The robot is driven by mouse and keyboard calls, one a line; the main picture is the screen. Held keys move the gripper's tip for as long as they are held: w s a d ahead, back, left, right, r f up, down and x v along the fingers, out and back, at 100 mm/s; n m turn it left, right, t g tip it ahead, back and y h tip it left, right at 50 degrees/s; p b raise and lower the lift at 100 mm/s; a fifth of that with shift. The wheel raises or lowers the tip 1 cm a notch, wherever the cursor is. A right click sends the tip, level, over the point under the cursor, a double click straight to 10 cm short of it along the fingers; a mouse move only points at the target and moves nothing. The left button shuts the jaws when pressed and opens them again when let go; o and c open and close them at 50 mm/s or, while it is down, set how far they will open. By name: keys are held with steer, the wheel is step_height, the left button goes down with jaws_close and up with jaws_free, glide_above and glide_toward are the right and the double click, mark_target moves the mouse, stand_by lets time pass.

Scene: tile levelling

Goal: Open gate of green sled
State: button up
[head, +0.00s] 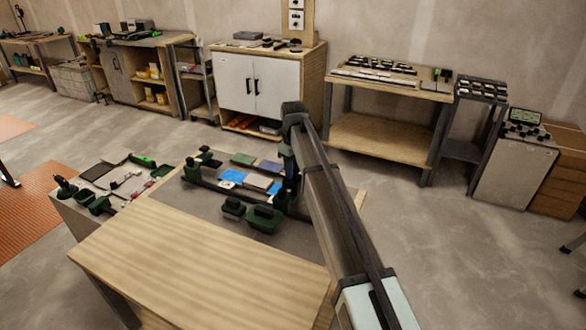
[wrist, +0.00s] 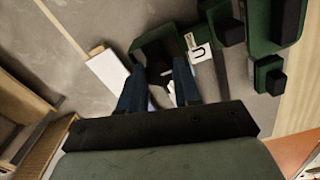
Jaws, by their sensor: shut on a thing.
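In the head view, a dark green fixture with long rails (head: 228,191) lies on the work table. My gripper (head: 288,190) is low at its right end, and its fingertips are hidden there. In the wrist view, my two blue-grey fingers (wrist: 160,82) reach to a dark green part (wrist: 155,42). They are shut on it, though the held spot is dark. A white label with a dark U-shaped mark (wrist: 199,53) sits just right of the fingers. I cannot tell which part is the gate or whether it is open.
Blue pieces (head: 232,177), a green tile (head: 243,159) and a purple tile (head: 270,166) lie around the rails. Green blocks with black tops (head: 264,219) stand in front. A tool tray (head: 112,178) is at left. The wooden near tabletop (head: 190,255) is clear.

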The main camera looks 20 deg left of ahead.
steer(key=m, duration=1.3)
steer(key=shift+m, duration=0.4)
steer(key=shift+w+m, duration=0.1)
steer(key=shift+m, duration=1.9)
steer(key=o, duration=1.1)
steer(key=shift+c, duration=0.2)
steer(key=shift+r, duration=0.1)
step_height(320, 180, up, 14)
steer(key=shift+f, duration=0.2)
